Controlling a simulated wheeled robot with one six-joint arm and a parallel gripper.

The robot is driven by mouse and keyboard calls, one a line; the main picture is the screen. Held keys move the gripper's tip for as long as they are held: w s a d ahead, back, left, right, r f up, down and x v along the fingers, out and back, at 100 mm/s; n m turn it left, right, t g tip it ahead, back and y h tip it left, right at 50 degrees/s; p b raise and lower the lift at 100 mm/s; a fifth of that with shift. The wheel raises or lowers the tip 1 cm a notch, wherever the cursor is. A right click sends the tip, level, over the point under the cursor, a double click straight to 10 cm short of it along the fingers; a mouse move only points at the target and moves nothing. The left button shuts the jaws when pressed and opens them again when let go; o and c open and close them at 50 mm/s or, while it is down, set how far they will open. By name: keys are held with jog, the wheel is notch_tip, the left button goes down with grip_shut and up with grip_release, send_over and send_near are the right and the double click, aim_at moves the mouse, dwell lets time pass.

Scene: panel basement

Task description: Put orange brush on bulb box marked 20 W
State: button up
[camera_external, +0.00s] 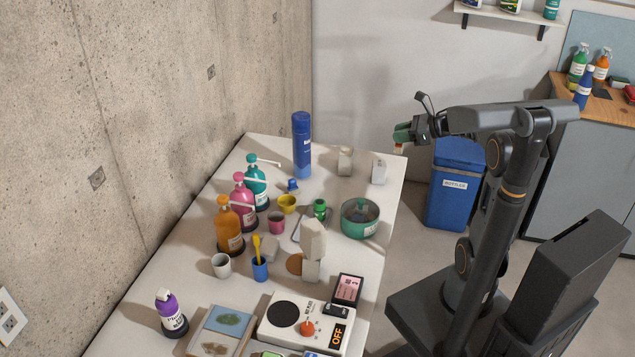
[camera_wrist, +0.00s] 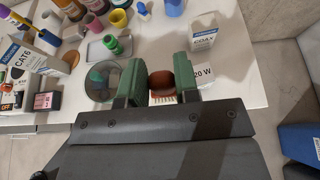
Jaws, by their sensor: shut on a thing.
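My gripper (camera_external: 403,134) is up over the table's far right corner, its green fingers shut on a small brush. In the wrist view the brush (camera_wrist: 162,83) has a rounded orange-brown body with pale bristles pointing down, between the fingertips (camera_wrist: 160,88). In the external view only its lower end (camera_external: 398,149) shows below the fingers. The bulb box marked 20 W (camera_wrist: 203,76) is just right of the brush in the wrist view, partly hidden by the right finger. In the external view a small white box (camera_external: 379,171) at the table's right edge appears to be it; its top looks clear.
Another white box (camera_external: 345,161) stands left of it, also in the wrist view (camera_wrist: 203,39). A tall blue can (camera_external: 302,145) and a green bowl (camera_external: 360,218) stand nearby. Bottles and cups fill the left side. The blue bin (camera_external: 455,185) stands beyond the table edge.

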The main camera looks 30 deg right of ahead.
jog(key=w+f, duration=0.2)
jog(key=w, duration=0.1)
jog(key=w+f, duration=0.6)
jog(key=shift+w+d+p, duration=0.2)
jog(key=shift+d+p, duration=0.1)
jog(key=shift+p, duration=0.05)
jog(key=shift+f, duration=1.45)
jog(key=shift+f+b, duration=0.25)
jog(key=shift+b, duration=0.15)
jog(key=o, duration=0.9)
jog(key=shift+r, duration=0.1)
jog(key=shift+o, duration=0.2)
